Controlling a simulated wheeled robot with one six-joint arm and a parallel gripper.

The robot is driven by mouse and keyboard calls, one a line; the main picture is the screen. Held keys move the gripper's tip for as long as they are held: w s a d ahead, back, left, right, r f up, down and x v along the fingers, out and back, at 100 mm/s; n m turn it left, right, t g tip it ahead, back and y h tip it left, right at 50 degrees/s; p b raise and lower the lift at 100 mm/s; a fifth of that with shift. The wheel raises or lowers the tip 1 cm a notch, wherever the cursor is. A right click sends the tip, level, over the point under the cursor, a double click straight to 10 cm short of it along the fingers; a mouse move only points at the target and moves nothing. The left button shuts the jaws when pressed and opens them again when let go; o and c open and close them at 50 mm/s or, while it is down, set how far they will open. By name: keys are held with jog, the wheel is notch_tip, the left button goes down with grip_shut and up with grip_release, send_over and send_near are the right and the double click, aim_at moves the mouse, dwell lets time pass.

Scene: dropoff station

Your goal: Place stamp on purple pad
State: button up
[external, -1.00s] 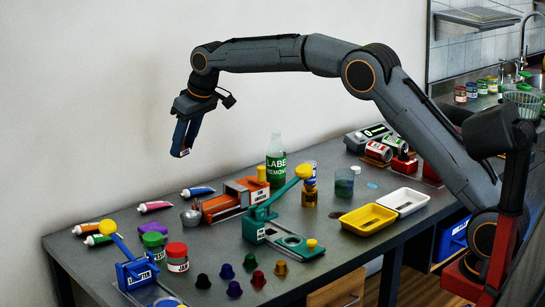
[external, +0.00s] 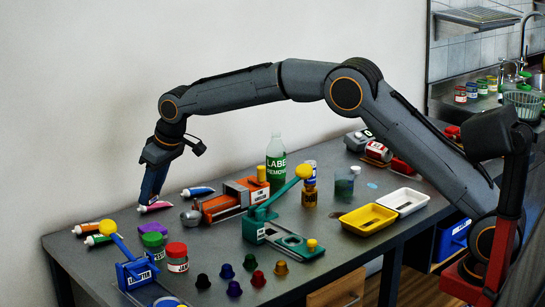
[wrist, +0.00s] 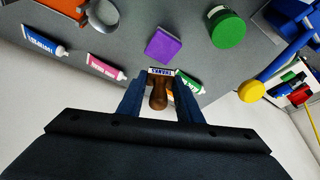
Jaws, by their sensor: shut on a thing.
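The stamp (wrist: 158,97) has a brown handle and a white lettered label. It sits between the two blue fingers of my gripper (wrist: 159,104), which is shut on it. In the external view my gripper (external: 148,196) hangs tilted above the left rear of the table, and the stamp is not clearly visible there. The purple pad (wrist: 163,44) lies flat on the table, ahead of the stamp in the wrist view and apart from it. In the external view only a part of the pad (external: 152,227) shows behind the green-lidded jar.
The green-lidded jar (wrist: 227,28) stands close to the pad. Pink (wrist: 105,66), blue (wrist: 43,42) and green (wrist: 190,83) tubes lie nearby. A blue press with a yellow-knobbed lever (external: 137,270) stands at the front left. An orange device (external: 225,204) stands to the right.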

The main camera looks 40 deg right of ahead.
aim_at(150, 227)
jog(key=shift+f+p, duration=0.7)
jog(key=shift+f, duration=2.75)
jog(key=shift+f, duration=0.1)
jog(key=o, duration=1)
jog(key=shift+o, duration=0.2)
jog(key=b+v, duration=0.2)
jog(key=v, duration=1)
